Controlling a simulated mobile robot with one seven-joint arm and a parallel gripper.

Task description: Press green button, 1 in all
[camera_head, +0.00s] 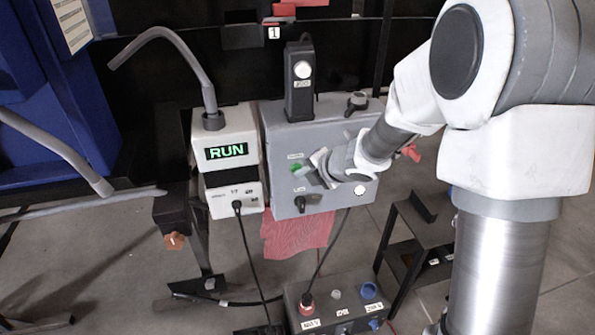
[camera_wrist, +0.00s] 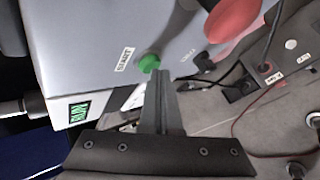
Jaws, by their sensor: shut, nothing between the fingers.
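The green button (camera_head: 296,168) is on the front of a grey control box (camera_head: 277,135). In the wrist view the green button (camera_wrist: 149,62) sits beside a START label, with its lower edge at my fingertips. My gripper (camera_head: 311,174) is shut and empty, with its fingers pointing at the button. In the wrist view the closed fingers of my gripper (camera_wrist: 160,74) end right at the button. I cannot tell whether they touch it. The small display (camera_head: 227,151) left of the box reads RUN in green.
A dark switch (camera_head: 301,202) is below the button. A black upright device (camera_head: 300,85) stands on the box. A lower box with cables and knobs (camera_head: 338,303) stands in front. Blue machinery (camera_head: 55,90) is at left.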

